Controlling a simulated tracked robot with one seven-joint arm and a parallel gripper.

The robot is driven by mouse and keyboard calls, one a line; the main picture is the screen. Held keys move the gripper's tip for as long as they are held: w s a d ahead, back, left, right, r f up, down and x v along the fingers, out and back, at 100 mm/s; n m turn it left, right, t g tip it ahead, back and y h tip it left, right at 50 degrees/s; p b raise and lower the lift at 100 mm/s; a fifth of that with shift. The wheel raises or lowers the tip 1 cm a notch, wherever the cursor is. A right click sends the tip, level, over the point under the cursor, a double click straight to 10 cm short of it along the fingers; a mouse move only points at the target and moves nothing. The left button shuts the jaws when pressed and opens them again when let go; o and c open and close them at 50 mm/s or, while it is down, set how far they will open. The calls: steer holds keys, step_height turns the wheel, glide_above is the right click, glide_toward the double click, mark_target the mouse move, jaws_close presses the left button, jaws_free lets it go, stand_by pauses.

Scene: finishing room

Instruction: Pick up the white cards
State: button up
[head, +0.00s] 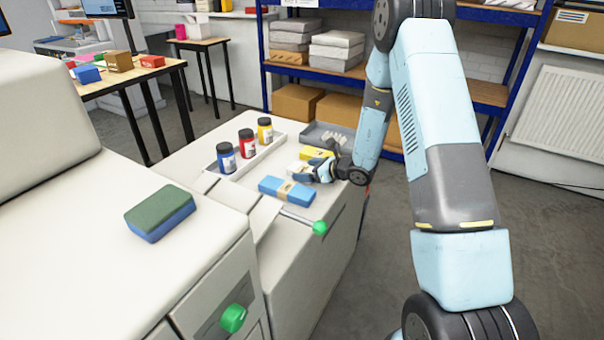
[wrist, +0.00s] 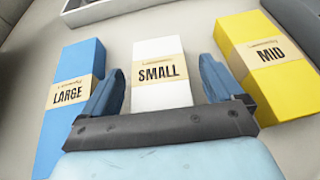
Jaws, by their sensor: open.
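In the wrist view, the white cards (wrist: 160,68) are a white stack with a tan band reading "SMALL". They lie between the fingers of my gripper (wrist: 160,88), which is open, one blue finger along each side. A blue stack (wrist: 72,100) banded "LARGE" lies to the left. A yellow stack (wrist: 268,60) banded "MID" lies to the right.
A tray (head: 240,168) with blue, red and yellow bottles stands behind the stacks. A grey tray (head: 328,132) lies beyond the yellow stack. A green and blue sponge (head: 160,212) sits on the nearer white machine top. Green knobs (head: 320,227) stick out in front.

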steer(key=shift+x, duration=1.15)
steer(key=c, duration=1.1)
steer(key=shift+c, duration=0.2)
steer(key=shift+r, duration=0.2)
